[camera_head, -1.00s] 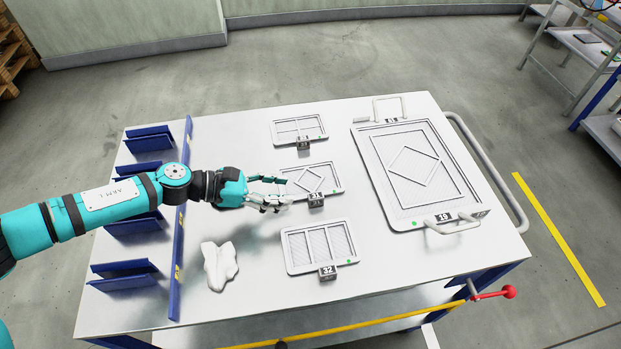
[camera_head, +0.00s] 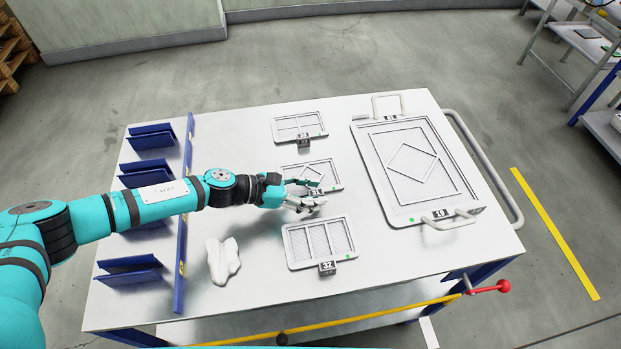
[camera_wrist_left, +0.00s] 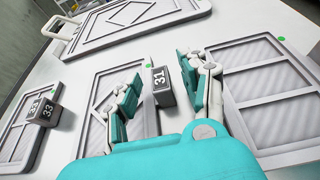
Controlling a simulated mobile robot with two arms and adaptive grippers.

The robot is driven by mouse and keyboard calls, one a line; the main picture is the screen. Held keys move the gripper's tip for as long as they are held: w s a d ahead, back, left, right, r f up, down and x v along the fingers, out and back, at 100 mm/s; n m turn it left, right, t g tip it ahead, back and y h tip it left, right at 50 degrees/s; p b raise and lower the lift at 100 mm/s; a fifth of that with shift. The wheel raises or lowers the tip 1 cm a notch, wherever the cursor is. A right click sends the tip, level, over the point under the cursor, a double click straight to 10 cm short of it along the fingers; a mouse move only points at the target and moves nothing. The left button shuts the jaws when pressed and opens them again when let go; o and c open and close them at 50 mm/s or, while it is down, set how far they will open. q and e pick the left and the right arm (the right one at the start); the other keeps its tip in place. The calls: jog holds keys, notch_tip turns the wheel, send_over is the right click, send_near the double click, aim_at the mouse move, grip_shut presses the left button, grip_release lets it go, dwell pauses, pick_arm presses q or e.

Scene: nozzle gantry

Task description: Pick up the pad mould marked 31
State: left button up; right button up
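The pad mould marked 31 (camera_head: 328,170) is a grey framed plate with a diamond pattern, lying flat in the middle of a row of three small moulds. In the left wrist view its dark tag block (camera_wrist_left: 162,87) reads 31. My left gripper (camera_head: 318,193) is over the tag side of this mould. In the left wrist view its fingers (camera_wrist_left: 160,90) are spread apart on either side of the tag block, with a gap to it. The gripper hides part of the mould. My right gripper is not in view.
Pad mould 32 (camera_head: 320,243) lies just nearer and pad mould 33 (camera_head: 299,126) just farther. The large mould marked 19 (camera_head: 452,196) lies to the right. A white cloth (camera_head: 222,260) and blue racks (camera_head: 130,270) are on the left of the table (camera_head: 235,130).

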pick_arm(q)
grip_shut()
jog(key=shift+w+r, duration=0.1)
jog(key=shift+r, duration=0.05)
